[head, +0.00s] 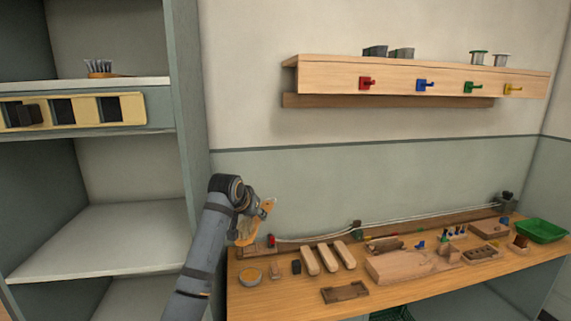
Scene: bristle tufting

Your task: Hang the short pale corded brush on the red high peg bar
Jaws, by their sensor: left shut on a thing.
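My left gripper (264,208) is raised above the left end of the workbench, in front of the grey-green wall. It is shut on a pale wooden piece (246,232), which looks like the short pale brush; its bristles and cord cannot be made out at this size. The red peg (366,83) is the leftmost of the coloured pegs on the front of the high wooden bar (325,75). It is bare, and it is up and to the right of my left gripper, well apart from it. My right gripper is not in view.
The workbench (300,302) carries several wooden blocks, a round tin (250,276), a dark tray (344,292) and a green bin (541,230). Blue (424,85), green (470,87) and yellow (511,89) pegs are bare. A shelf unit (190,110) stands left, with another brush (100,69).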

